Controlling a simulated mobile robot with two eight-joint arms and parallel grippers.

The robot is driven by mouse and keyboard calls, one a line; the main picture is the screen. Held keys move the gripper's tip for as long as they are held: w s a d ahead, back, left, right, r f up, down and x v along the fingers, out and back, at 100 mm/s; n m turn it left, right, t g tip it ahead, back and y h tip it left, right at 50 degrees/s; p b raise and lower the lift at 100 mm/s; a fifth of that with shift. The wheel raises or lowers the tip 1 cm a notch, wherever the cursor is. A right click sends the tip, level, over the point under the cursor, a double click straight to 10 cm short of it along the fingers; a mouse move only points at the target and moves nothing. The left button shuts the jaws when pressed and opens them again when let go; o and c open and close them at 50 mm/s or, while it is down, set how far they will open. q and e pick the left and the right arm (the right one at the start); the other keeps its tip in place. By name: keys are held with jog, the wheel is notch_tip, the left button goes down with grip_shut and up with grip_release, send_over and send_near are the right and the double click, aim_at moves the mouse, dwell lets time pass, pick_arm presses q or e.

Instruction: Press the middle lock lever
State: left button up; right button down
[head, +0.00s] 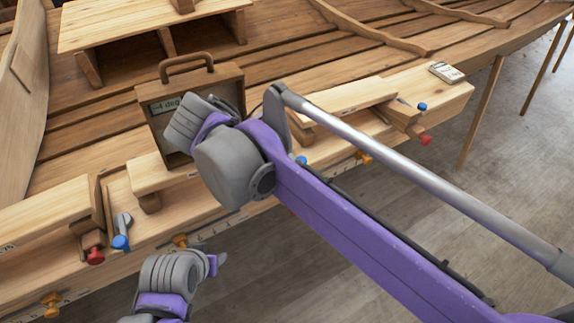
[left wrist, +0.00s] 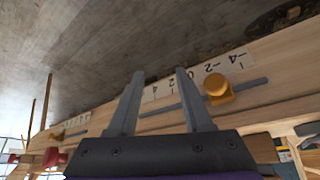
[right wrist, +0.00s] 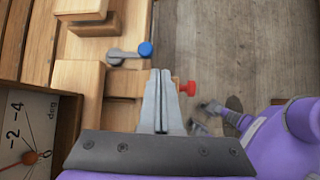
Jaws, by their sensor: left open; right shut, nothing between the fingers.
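The middle lock lever (right wrist: 125,56) is a grey lever with a blue knob (right wrist: 145,49), lying on the wooden rail in the right wrist view. In the head view only its blue knob (head: 301,160) peeks out beside my right arm. My right gripper (right wrist: 161,100) is shut and empty, its tips just below the lever in that view and apart from the knob in the picture; the height gap cannot be told. In the head view its fingers are hidden by my wrist. My left gripper (left wrist: 158,98) is open and empty near the scale on the rail's front edge.
A red knob (right wrist: 188,88) sits right of the right fingertips. A wooden box (head: 228,75) with a degree dial stands behind the rail. Other blue levers are at left (head: 122,240) and right (head: 422,106). An orange knob (left wrist: 217,88) is by the left gripper.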

jog(key=a+n, duration=0.1)
jog(key=a+r, duration=0.1)
jog(key=a+n, duration=0.1)
jog(key=a, duration=0.1)
jog(key=shift+r+n+t+h, duration=0.3)
jog(key=shift+r+t, duration=0.05)
jog(key=shift+t, duration=0.05)
jog(key=x, duration=1)
jog(key=shift+d, duration=0.2)
jog(key=shift+d+n, duration=0.25)
jog(key=shift+n, duration=0.15)
jog(key=shift+w+d+n+t+y, duration=0.1)
jog(key=shift+d+n+t+y, duration=0.3)
jog(key=shift+n+t, duration=0.1)
